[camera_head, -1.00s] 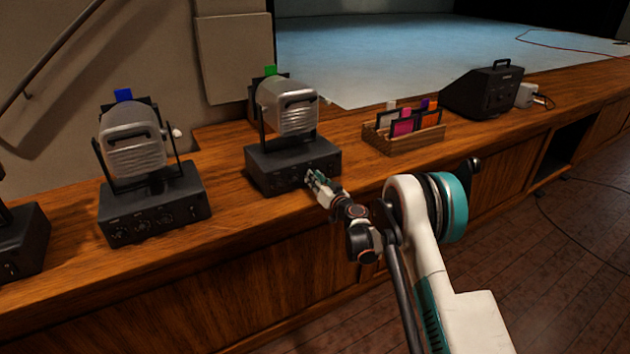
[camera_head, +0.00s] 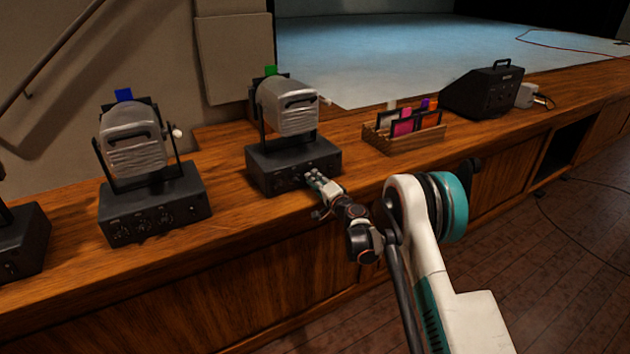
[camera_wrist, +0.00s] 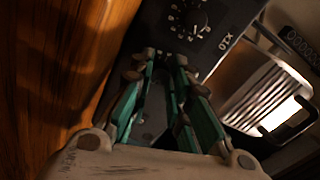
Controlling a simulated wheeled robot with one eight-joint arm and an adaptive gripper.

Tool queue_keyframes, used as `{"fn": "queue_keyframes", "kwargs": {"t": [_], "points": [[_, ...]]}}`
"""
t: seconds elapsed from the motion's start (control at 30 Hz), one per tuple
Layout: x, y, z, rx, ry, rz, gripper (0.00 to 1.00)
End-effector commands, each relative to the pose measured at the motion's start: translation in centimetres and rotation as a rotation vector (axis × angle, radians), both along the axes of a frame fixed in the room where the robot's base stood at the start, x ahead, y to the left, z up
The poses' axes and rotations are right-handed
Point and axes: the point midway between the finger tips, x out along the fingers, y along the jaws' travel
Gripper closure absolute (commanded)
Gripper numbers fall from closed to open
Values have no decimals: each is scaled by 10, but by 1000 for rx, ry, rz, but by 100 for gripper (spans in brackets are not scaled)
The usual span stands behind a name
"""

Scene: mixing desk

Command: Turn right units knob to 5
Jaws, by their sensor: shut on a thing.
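The right lamp unit's black base (camera_head: 285,168) stands on the wooden ledge, with a row of knobs on its front face. My gripper (camera_head: 309,178) reaches this face at its right part. In the wrist view my gripper (camera_wrist: 164,58) has its green fingers drawn in at the tips against the panel. It is shut on the right units knob, which the fingertips hide, so its setting cannot be read. Beside the fingertips a black knob with a dial (camera_wrist: 195,20) marked X10 shows clear of the fingers.
The silver lamp head (camera_head: 288,105) with a green tab sits above the base. Another lamp unit (camera_head: 155,205) with a blue tab stands to the left. A wooden rack (camera_head: 405,142) of colored cards and a black box (camera_head: 483,92) stand to the right.

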Motion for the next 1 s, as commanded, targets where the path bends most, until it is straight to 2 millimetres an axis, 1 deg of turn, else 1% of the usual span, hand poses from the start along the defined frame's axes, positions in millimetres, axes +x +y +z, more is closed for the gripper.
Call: {"fn": "queue_keyframes", "kwargs": {"t": [0.3, 0.6, 0.8, 1.0], "points": [[-1, 0, -1, 249, 168, 0, 100], [-1, 0, 0, 462, 313, 1, 100], [-1, 0, 0, 567, 384, 1, 100], [-1, 0, 0, 632, 429, 1, 100]]}}
